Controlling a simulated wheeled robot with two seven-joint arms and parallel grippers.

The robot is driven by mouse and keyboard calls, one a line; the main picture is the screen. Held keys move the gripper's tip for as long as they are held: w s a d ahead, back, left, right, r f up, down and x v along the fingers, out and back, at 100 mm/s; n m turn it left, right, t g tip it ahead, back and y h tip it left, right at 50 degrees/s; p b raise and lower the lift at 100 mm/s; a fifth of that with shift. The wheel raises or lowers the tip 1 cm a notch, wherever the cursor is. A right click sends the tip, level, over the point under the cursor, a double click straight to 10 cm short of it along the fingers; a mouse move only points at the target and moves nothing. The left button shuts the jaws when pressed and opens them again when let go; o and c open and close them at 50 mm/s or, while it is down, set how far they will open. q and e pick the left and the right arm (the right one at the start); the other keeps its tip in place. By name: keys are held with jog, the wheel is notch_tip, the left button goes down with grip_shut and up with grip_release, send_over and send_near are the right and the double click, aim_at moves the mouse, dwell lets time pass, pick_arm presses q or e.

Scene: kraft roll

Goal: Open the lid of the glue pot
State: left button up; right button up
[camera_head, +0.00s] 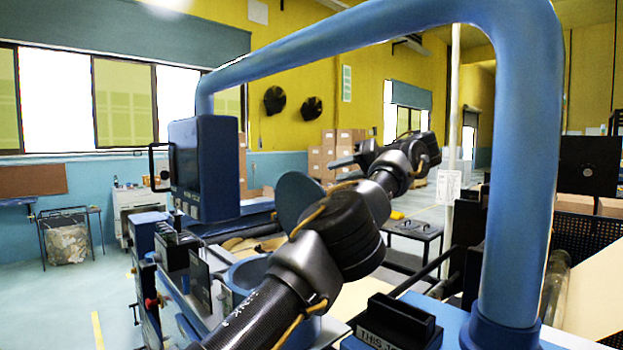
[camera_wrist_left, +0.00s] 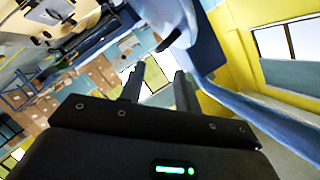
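The glue pot (camera_head: 252,272) is a blue round vessel low on the machine, largely hidden behind my left arm. A flat blue-grey disc (camera_head: 296,198) stands steeply tilted above it and looks like its lid, raised; the arm hides where it joins the pot. My left gripper (camera_head: 350,160) is up and to the right of the disc, apart from it in the picture. In the left wrist view its two fingers (camera_wrist_left: 160,90) stand apart with nothing between them. I cannot clearly make out the pot in that view. My right gripper is not in view.
A thick blue tube frame (camera_head: 520,180) arches over the work area. A dark blue control box (camera_head: 205,168) with a handle hangs at its left. A black block with a label (camera_head: 400,318) sits at the front. Cardboard boxes (camera_head: 322,155) are stacked far behind.

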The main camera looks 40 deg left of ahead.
aim_at(310, 179)
pick_arm(q)
jog(key=b+x, duration=0.2)
jog(key=x, duration=0.7)
jog(key=shift+a+f+b, duration=0.1)
jog(key=shift+a+b, duration=0.2)
jog(key=shift+b, duration=0.05)
jog(key=shift+a, duration=0.15)
jog(key=shift+a, duration=0.15)
grip_shut()
